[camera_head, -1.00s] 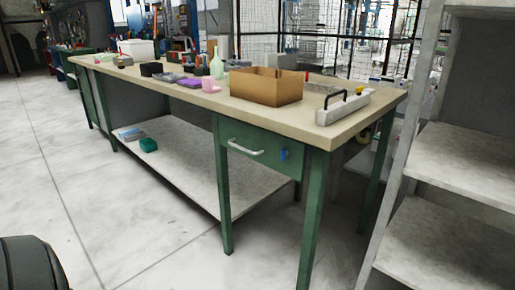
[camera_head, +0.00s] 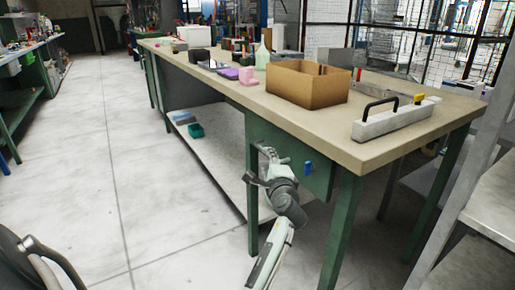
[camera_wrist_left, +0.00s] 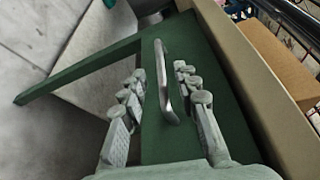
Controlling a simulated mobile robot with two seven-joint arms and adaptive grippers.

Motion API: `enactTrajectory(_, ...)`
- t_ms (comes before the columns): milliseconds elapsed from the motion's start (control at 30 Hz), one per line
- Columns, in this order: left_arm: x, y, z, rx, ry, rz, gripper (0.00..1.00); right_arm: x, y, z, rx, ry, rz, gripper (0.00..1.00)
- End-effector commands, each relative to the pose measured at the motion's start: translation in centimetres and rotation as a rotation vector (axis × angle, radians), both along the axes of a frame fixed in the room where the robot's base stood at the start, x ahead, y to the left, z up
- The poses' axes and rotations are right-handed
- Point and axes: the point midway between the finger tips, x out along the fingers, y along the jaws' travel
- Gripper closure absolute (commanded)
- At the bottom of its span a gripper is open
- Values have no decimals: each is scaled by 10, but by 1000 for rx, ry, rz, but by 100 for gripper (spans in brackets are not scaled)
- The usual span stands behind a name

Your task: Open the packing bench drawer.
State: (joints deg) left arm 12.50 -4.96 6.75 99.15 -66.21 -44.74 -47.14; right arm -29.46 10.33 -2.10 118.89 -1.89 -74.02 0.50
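The packing bench (camera_head: 400,128) has a beige top and green legs. Its green drawer front (camera_head: 318,176) sits under the top at the near end and looks flush with the frame. A blue piece (camera_head: 308,169) is on the drawer's right side. My left gripper (camera_head: 266,156) is at the drawer front and covers most of its handle in the head view. In the left wrist view, the silver bar handle (camera_wrist_left: 164,80) lies between the two open fingers of my left gripper (camera_wrist_left: 158,88), with gaps on both sides. My right gripper is not in view.
A cardboard box (camera_head: 308,88) and a pale bar with a black handle (camera_head: 392,121) stand on the bench top. Grey shelving (camera_head: 490,205) is close on the right. A dark object (camera_head: 35,262) is at the lower left. The floor left of the bench is clear.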

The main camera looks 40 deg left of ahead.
Motion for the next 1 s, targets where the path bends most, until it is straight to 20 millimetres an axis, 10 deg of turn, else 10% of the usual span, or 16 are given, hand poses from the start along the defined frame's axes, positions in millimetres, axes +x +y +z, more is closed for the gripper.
enactTrajectory(867,53,54,-6,-1,-1,0,69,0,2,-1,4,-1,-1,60)
enactTrajectory(1000,53,54,-6,-1,-1,0,87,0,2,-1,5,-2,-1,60)
